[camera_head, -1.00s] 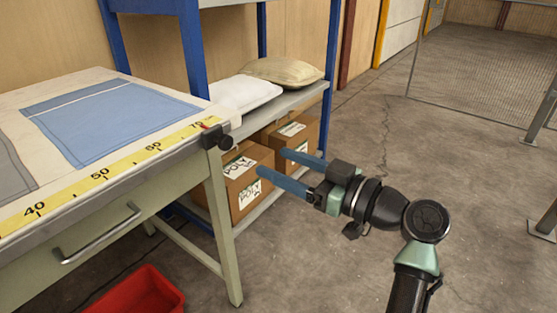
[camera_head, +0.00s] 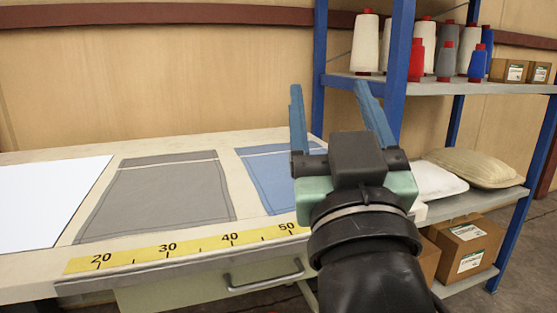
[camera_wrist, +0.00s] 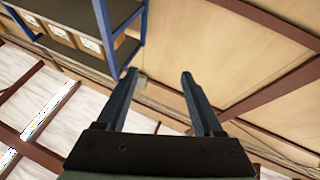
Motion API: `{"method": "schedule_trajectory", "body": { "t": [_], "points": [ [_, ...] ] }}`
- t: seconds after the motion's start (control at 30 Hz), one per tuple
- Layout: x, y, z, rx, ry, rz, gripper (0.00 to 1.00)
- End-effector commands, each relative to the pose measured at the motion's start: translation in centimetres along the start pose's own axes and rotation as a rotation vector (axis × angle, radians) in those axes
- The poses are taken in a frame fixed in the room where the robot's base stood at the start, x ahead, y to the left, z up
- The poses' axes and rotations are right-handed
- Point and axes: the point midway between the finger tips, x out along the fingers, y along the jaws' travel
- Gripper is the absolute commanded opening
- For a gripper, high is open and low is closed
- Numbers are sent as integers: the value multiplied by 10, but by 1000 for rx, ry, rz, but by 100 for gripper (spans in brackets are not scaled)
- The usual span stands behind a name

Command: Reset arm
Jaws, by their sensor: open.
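My gripper (camera_head: 333,105) is raised in front of the table's right end in the head view, its two blue fingers pointing up. The fingers are apart with nothing between them. In the wrist view my gripper (camera_wrist: 158,78) is also open and empty, facing the wall and ceiling. My arm hides part of the blue fabric piece (camera_head: 262,180) and the table's right corner.
The worktable (camera_head: 35,277) carries a grey fabric piece (camera_head: 160,195), a white sheet (camera_head: 45,205) and a yellow ruler strip (camera_head: 185,248). A blue-framed shelf (camera_head: 435,88) at right holds thread spools, pillows (camera_head: 475,167) and boxes (camera_head: 468,250). Space above the table's left is clear.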

Motion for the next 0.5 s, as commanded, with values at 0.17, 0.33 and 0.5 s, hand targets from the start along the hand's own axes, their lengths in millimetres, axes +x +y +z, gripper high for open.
{"method": "schedule_trajectory", "body": {
  "t": [0.17, 0.33, 0.5],
  "points": [
    [-52, -52, -122, 98, 350, 9, 68],
    [-9, -38, -178, 87, 320, 20, 68],
    [16, -34, -223, 85, 318, 20, 68]
  ]
}}
